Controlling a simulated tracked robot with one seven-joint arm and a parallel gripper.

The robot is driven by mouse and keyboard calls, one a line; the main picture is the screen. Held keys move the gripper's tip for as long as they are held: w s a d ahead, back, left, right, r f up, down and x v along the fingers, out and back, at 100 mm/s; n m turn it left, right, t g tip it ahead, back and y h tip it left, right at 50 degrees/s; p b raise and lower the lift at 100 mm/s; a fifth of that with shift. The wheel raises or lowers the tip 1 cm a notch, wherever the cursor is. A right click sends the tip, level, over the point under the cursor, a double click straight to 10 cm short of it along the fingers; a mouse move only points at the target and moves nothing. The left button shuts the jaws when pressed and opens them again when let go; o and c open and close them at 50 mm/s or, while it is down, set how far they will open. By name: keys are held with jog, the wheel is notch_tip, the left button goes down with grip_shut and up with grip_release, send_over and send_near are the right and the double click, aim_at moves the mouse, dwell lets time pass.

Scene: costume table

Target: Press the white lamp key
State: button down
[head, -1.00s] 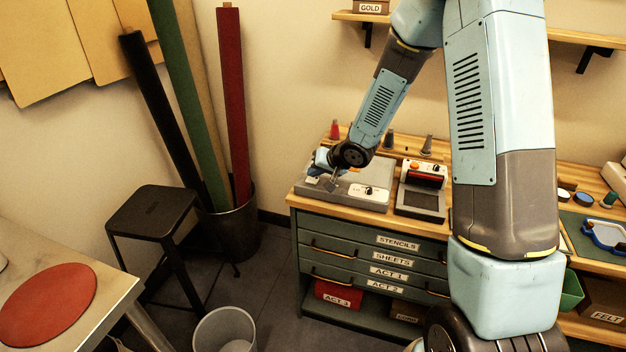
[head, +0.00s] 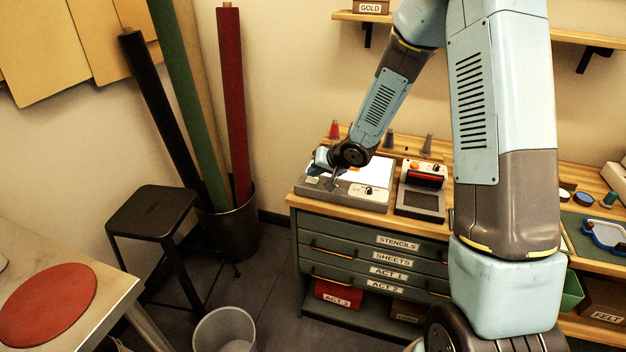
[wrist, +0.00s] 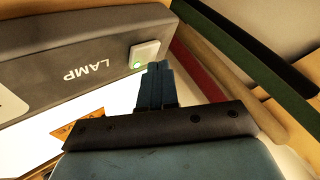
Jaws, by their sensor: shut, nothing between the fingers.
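The grey lamp box (head: 345,196) stands on the left end of the wooden cabinet top, and its top panel (head: 374,169) glows bright white. In the wrist view, the white lamp key (wrist: 147,50) sits on the box's grey edge (wrist: 60,62) beside the word LAMP. A small green light shows at the key's lower edge. My gripper (wrist: 159,68) is shut and empty, its fingertips right by the key's lower right corner. I cannot tell whether they touch it. In the head view, my gripper (head: 331,182) is over the box's left front part, and the key is not clear.
A device with a red roller (head: 426,180) stands just right of the lamp box. Several small cones (head: 427,145) stand behind. Tall fabric rolls (head: 233,105) lean in a bin to the left. A black stool (head: 150,212) stands on the floor at left.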

aim_at(315, 180)
jog(key=shift+r, duration=0.5)
jog(key=shift+r, duration=0.15)
jog(key=shift+r, duration=2.9)
